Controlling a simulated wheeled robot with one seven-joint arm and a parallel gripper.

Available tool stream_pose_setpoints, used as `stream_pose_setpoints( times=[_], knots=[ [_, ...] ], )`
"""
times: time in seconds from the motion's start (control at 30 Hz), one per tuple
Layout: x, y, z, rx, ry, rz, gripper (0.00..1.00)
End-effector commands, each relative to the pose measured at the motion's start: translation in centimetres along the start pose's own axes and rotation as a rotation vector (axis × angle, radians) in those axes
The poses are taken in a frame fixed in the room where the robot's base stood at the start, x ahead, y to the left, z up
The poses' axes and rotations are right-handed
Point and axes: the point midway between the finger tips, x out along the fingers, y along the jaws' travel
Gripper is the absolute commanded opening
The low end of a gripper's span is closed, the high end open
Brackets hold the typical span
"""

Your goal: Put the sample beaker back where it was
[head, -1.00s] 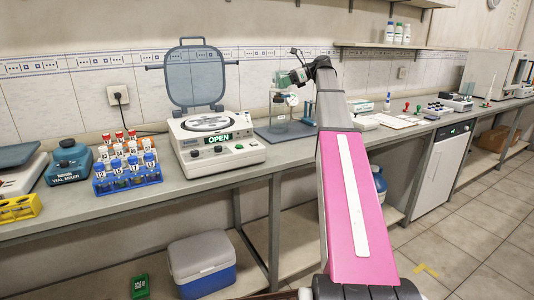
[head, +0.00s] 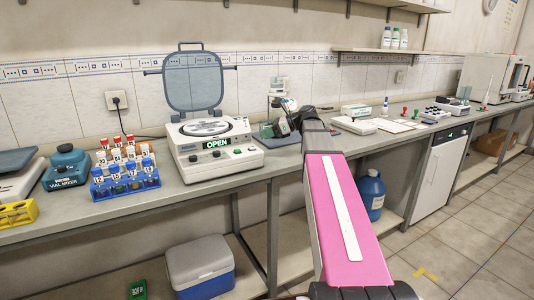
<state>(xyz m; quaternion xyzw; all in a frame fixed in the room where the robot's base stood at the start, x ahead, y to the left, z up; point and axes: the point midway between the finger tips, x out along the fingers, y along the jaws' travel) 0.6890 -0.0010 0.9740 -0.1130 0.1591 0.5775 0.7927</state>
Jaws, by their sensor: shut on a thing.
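My gripper (head: 281,128) is low over the bench, just right of the open balance-like machine, in front of a small stand (head: 277,86). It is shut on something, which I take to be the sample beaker. The beaker itself is hidden or too small to make out behind the dark gripper and wrist. I cannot tell whether it touches the surface. The stand's dark base plate (head: 264,135) shows partly beside the gripper; my arm covers the area to its right.
The open-lidded machine (head: 213,147) stands close left of my gripper. A blue rack of vials (head: 126,187) and a vial mixer (head: 67,168) are farther left. A white flat device (head: 355,125) lies to the right. A blue jug (head: 371,190) stands below the bench.

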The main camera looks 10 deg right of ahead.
Motion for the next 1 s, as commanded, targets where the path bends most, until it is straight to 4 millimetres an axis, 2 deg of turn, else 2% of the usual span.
stream_pose_setpoints(
  times=[0.2, 0.47, 0.63, 0.73, 1.0],
  knots=[
    [1.3, 0.0, -3.3, 0.001, 0.0, 0.0, 0.29],
    [2.0, 0.0, -5.0, 0.001, -0.001, 0.0, 0.29],
    [2.9, 0.0, -7.0, 0.001, -0.001, 0.0, 0.29],
    [3.1, 0.0, -7.5, 0.0, -0.001, 0.0, 0.29],
    [3.1, -0.1, -7.6, -0.001, -0.001, 0.0, 0.29]
  ],
)
